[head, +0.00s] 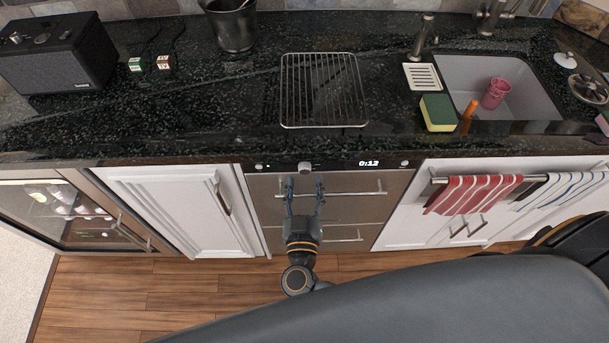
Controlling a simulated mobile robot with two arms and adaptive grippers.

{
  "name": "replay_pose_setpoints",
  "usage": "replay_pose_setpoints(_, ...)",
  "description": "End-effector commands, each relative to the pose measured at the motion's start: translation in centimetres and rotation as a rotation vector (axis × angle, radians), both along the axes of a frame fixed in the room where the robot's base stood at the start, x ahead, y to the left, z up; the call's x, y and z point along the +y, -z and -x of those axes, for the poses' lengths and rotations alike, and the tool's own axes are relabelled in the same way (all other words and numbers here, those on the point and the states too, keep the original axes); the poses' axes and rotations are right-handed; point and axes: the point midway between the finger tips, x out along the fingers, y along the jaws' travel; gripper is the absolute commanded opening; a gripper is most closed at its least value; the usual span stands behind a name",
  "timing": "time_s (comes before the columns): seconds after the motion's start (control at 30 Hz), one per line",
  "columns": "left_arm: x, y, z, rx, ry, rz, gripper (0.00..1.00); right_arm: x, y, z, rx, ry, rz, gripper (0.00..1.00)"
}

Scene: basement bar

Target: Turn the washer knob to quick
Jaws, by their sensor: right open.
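The washer appears to be the grey built-in appliance (350,210) under the counter, with horizontal bar handles. Its dark control strip has a lit display (369,163) reading about 0:12. A round silver knob (305,167) sits left of the display. Its setting and any "quick" mark are too small to read. My right gripper (305,181) is open, in front of the appliance, just below the knob in the picture. Its two fingers are spread to either side of the knob's line, with nothing between them. I cannot tell their depth from the panel. My left gripper is out of view.
The upper bar handle (355,193) runs close by my right gripper. White cabinets (180,212) stand to the left, and a striped red towel (472,192) hangs on the right. A wire rack (322,90) lies on the counter above. A sink (535,95) is at right.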

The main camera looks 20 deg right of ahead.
Motion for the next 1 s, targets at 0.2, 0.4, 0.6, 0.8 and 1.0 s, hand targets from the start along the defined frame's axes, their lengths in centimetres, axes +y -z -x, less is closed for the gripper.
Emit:
replay_pose_setpoints(0.2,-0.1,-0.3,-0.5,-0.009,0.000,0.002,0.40,-0.6,0.0,-1.8,0.001,-0.001,0.001,0.51)
replay_pose_setpoints(0.4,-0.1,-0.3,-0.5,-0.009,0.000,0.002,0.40,-0.7,0.0,-2.0,0.001,-0.001,-0.001,0.51)
replay_pose_setpoints(0.6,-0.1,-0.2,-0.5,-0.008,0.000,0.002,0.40,-0.7,0.0,-2.0,0.000,-0.001,-0.001,0.33)
replay_pose_setpoints(0.8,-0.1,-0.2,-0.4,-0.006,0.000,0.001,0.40,-0.7,0.0,-2.0,0.000,-0.001,-0.001,0.00)
replay_pose_setpoints(1.0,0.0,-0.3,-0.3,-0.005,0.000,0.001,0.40,-0.7,0.0,-2.0,-0.003,-0.001,-0.012,0.00)
